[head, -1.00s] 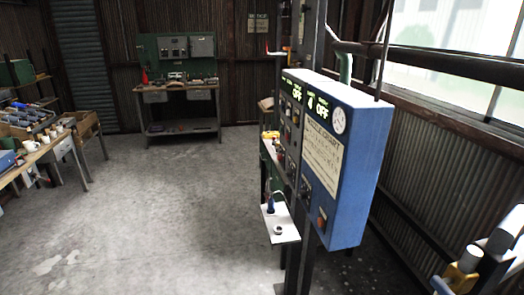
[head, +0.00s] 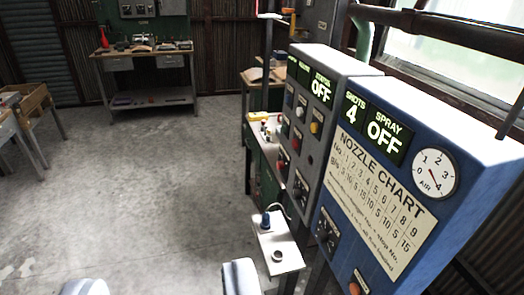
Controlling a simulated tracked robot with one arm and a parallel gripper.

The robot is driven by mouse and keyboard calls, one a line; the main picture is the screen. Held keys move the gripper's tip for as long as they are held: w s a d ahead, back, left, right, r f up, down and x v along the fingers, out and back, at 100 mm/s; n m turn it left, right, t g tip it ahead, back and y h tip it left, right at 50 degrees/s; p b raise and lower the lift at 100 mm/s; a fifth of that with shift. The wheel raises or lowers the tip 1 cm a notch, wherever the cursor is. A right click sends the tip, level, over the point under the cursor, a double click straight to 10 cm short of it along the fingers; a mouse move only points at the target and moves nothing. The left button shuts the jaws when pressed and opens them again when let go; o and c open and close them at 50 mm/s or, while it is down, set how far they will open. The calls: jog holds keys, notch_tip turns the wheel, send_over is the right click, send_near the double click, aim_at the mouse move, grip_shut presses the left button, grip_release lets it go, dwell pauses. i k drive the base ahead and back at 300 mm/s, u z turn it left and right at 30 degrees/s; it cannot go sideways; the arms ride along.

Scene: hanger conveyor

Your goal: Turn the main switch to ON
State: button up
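A grey control panel (head: 313,112) stands behind a blue control box (head: 440,125). Its lit display (head: 321,91) reads OFF. Several knobs and buttons sit on its face, including a dark rotary switch (head: 300,188) low down. The blue box has another dark rotary switch (head: 326,236) below its nozzle chart. The labels by these switches are too small to read, so I cannot tell which is the main switch. My gripper (head: 163,284) shows as two pale fingertips at the bottom edge, wide apart with floor between them. It is empty and left of the panels, touching neither.
A small white shelf (head: 287,247) with a blue-topped item and a ring juts out below the panels. The blue box's displays read SHOTS 4 and SPRAY OFF. A workbench (head: 150,60) stands at the back. The floor (head: 150,180) to the left is clear.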

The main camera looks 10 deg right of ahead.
aim_at(280, 165)
jog(key=z, duration=0.1)
jog(key=i, duration=1.65)
jog(key=z, duration=0.15)
